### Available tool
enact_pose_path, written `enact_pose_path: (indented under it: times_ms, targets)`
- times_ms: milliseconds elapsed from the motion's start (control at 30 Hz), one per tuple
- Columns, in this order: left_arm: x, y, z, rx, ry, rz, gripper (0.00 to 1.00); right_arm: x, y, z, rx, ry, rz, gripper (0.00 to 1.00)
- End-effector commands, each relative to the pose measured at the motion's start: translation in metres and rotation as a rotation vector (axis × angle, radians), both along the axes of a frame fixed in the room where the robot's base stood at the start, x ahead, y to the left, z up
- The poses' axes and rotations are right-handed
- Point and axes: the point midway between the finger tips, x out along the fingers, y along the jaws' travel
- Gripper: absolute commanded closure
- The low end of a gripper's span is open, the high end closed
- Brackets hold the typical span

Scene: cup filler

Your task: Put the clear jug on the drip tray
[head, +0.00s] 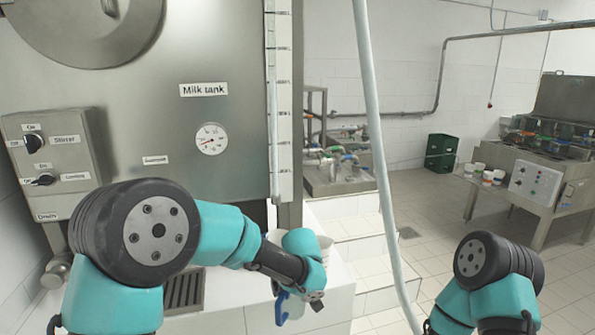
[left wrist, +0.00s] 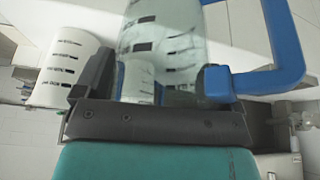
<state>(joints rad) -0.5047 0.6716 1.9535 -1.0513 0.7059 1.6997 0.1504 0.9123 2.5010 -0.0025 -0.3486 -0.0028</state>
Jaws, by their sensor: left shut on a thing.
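The clear jug (left wrist: 165,45) has black measuring marks and a blue handle (left wrist: 290,50), and fills the middle of the left wrist view. My left gripper (left wrist: 155,108) is shut on it. In the head view the gripper (head: 308,288) is over the white tiled ledge, and the jug shows mostly as its blue handle (head: 281,308) below the wrist; my arm hides most of the body. The drip tray appears to be the dark slotted grate (head: 184,291) left of the gripper, partly behind my left arm. My right gripper is out of frame; only its arm shows.
A white marked jug (left wrist: 62,72) stands beside the clear jug in the left wrist view; another white one shows behind it. The milk tank (head: 225,105) rises behind the ledge. A pale hose (head: 375,130) hangs between my arms. Open floor lies to the right.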

Motion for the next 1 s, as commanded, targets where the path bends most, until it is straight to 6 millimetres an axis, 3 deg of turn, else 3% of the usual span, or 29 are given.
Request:
enact_pose_path:
  times_ms: [133, 333, 767, 1000]
  targets:
    - [-0.014, 0.032, -0.025, 0.001, 0.004, -0.038, 0.35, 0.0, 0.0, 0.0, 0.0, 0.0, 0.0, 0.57]
    - [-0.024, 0.052, -0.04, 0.001, 0.001, -0.066, 0.35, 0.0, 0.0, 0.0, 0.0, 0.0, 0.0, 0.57]
    - [-0.025, 0.053, -0.041, 0.001, -0.001, -0.071, 0.35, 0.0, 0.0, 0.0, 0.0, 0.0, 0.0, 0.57]
    - [-0.02, 0.044, -0.035, 0.0, -0.003, -0.061, 0.35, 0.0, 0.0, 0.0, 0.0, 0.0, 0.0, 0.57]
